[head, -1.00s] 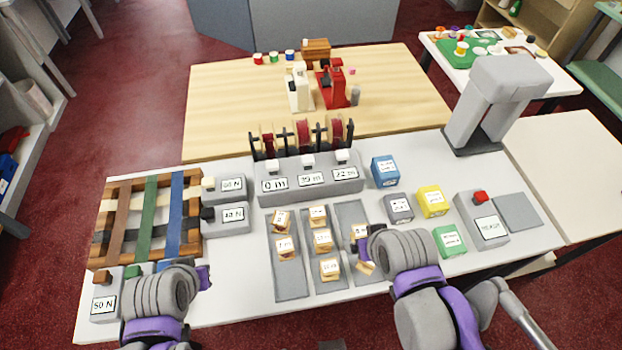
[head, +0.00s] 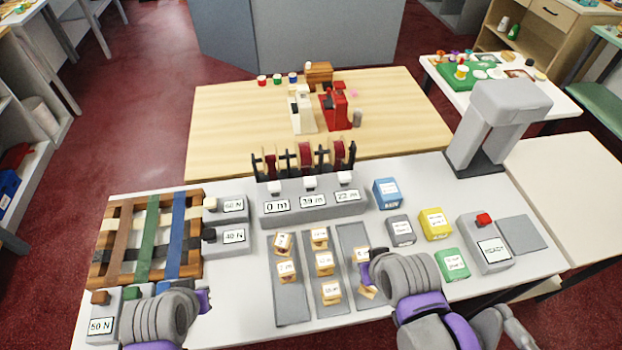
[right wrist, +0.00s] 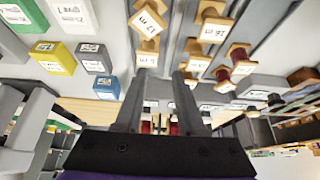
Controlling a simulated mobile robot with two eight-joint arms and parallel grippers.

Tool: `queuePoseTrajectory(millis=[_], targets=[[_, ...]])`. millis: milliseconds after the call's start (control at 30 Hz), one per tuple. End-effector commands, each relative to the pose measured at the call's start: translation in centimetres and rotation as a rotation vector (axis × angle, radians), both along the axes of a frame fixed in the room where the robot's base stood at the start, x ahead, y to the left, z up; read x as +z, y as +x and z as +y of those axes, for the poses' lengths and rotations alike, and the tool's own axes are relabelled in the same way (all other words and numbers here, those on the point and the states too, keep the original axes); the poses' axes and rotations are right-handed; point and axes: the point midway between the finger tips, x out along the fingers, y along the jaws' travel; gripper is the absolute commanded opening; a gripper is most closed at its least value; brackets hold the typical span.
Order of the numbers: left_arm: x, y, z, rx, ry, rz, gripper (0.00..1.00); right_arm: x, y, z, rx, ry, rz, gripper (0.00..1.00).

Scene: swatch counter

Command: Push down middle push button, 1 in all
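A grey box (head: 267,219) with three displays stands at the back of the white counter. Its white push buttons are the left button (head: 275,188), the middle push button (head: 310,182) and the right button (head: 345,177). The middle one sits above the "39 m" display and nothing touches it. My right gripper (head: 366,268) is over the spool trays, in front and to the right of the box. In the right wrist view its fingers (right wrist: 158,82) are apart with nothing between them. My left gripper (head: 205,299) is at the front left, its fingers mostly hidden.
Spools stand behind the grey box on a black rack (head: 255,160). Small labelled spools lie in grey trays (head: 292,308) in front. Coloured blocks, such as the yellow block (head: 435,224), and a red-button box (head: 490,254) are at right. A woven strip frame (head: 98,268) is at left.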

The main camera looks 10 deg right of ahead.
Motion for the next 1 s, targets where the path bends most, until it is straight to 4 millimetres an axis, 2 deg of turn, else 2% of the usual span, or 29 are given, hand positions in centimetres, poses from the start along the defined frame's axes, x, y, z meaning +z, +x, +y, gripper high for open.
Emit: queuePoseTrajectory(millis=[33,200,1000], targets=[[0.00,0.00,0.00,0.000,0.000,0.000,0.00,0.00,0.00,0.00,0.000,0.000,0.000,0.27],[0.00,0.00,0.00,0.000,0.000,0.000,0.00,0.00,0.00,0.00,0.000,0.000,0.000,0.00],[0.00,0.00,0.00,0.000,0.000,0.000,0.00,0.00,0.00,0.00,0.000,0.000,0.000,0.00]])
